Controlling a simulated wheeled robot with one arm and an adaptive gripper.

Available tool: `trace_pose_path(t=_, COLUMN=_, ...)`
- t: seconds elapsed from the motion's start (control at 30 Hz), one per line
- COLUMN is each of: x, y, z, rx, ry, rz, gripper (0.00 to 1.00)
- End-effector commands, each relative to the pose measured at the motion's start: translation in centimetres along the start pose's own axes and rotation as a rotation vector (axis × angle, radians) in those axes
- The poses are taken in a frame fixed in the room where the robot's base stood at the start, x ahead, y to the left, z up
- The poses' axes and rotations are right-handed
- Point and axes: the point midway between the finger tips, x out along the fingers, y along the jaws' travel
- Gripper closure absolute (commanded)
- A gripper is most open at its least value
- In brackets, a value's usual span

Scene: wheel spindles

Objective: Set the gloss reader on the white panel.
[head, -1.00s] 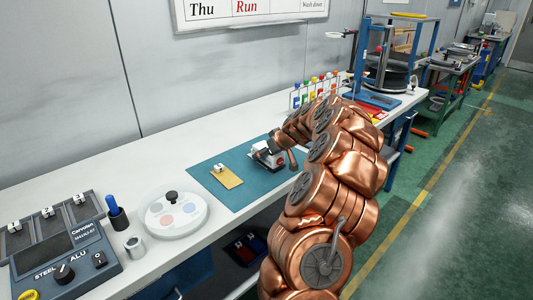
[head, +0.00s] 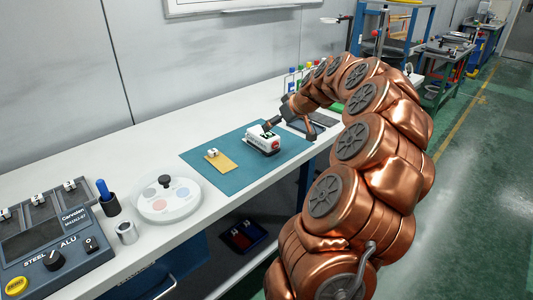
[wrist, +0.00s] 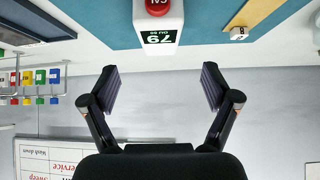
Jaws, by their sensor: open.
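The gloss reader (head: 262,141) is a small white box with a red button, standing on the teal mat. In the wrist view the reader (wrist: 158,28) shows a dark display reading 79, top centre. My gripper (wrist: 158,88) is open and empty, its two dark fingers spread wide, with the reader beyond the gap between them. In the head view my gripper (head: 268,125) is close to the reader's back side; I cannot tell whether they touch. A flat tan-yellow panel (head: 222,165) with a small white piece on it lies left of the reader. I cannot make out a plainly white panel.
The teal mat (head: 235,182) lies on the white bench. A round white tray with coloured discs (head: 168,207), a metal cup (head: 126,232), a blue-handled tool (head: 107,198) and a grey control box (head: 48,247) stand left. Coloured bottles (wrist: 40,78) stand near the wall.

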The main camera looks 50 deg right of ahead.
Motion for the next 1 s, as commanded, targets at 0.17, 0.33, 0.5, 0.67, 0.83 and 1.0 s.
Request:
trace_pose_path(t=0.17, x=-0.1, y=-0.1, z=0.0, rx=-0.001, ry=-0.001, rz=-0.001, gripper=0.13)
trace_pose_path(t=0.33, x=0.2, y=-4.8, z=-0.9, rx=-0.023, ry=-0.029, rz=-0.060, gripper=0.13)
trace_pose_path(t=0.5, x=-0.3, y=-17.2, z=-0.5, rx=-0.078, ry=-0.141, rz=-0.193, gripper=0.13)
trace_pose_path(t=0.67, x=-2.5, y=-27.8, z=3.2, rx=-0.121, ry=-0.293, rz=-0.276, gripper=0.13)
trace_pose_path(t=0.83, x=-5.8, y=-35.6, z=9.6, rx=-0.152, ry=-0.475, rz=-0.295, gripper=0.13)
trace_pose_path(t=1.0, x=-9.8, y=-39.8, z=17.2, rx=-0.162, ry=-0.650, rz=-0.247, gripper=0.13)
